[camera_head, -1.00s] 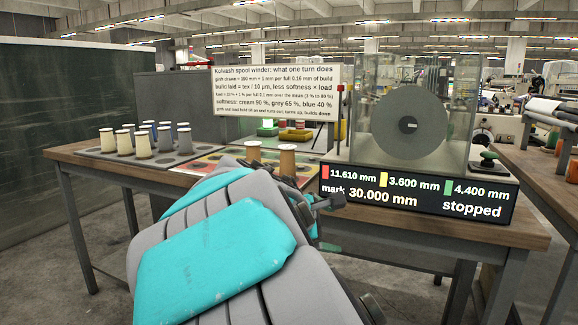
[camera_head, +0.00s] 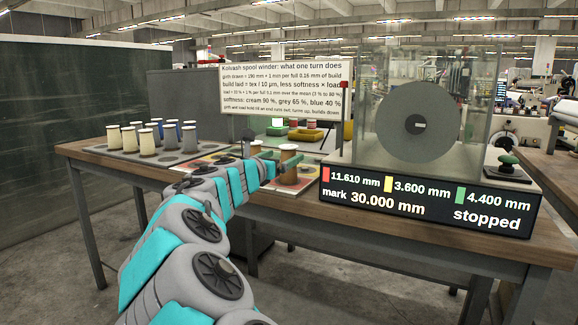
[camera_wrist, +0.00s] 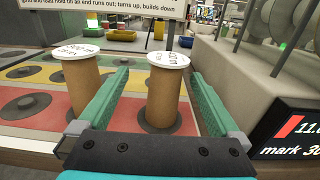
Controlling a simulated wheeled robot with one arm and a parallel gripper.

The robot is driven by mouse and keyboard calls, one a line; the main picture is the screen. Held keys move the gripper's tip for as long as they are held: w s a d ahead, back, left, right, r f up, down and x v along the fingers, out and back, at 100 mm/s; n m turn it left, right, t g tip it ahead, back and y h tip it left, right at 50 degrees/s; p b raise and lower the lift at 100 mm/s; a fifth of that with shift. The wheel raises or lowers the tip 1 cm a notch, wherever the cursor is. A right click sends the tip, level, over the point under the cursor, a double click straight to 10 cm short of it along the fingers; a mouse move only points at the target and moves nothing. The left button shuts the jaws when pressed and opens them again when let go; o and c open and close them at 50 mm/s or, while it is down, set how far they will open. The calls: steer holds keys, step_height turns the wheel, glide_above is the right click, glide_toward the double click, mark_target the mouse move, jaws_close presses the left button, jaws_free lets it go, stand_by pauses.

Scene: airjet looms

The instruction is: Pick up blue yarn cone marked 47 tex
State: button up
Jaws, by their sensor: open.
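Several yarn cones stand upright on a grey tray (camera_head: 112,155) at the table's left: cream ones (camera_head: 147,143) in front and blue or grey-blue ones (camera_head: 190,138) behind and to the right. Their markings are too small to read, so I cannot tell which is 47 tex. My gripper (camera_head: 268,168) is open, well right of these cones, by two brown spools. In the wrist view my gripper (camera_wrist: 159,75) has its green fingers spread. A brown spool with a white lettered top (camera_wrist: 165,92) shows between them, not visibly gripped. No blue cone shows there.
A second brown spool (camera_wrist: 75,82) stands to the left on a coloured board (camera_wrist: 35,75) with round dark pads. The winder with its clear housing (camera_head: 460,115) and black display (camera_head: 430,203) stands right. A text sign (camera_head: 280,90) stands behind.

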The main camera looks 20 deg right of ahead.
steer(key=x, duration=0.5)
steer(key=shift+s+d, duration=0.1)
steer(key=shift+d, duration=0.4)
steer(key=shift+r, duration=0.1)
steer(key=c, duration=1.6)
steer(key=shift+o, duration=0.2)
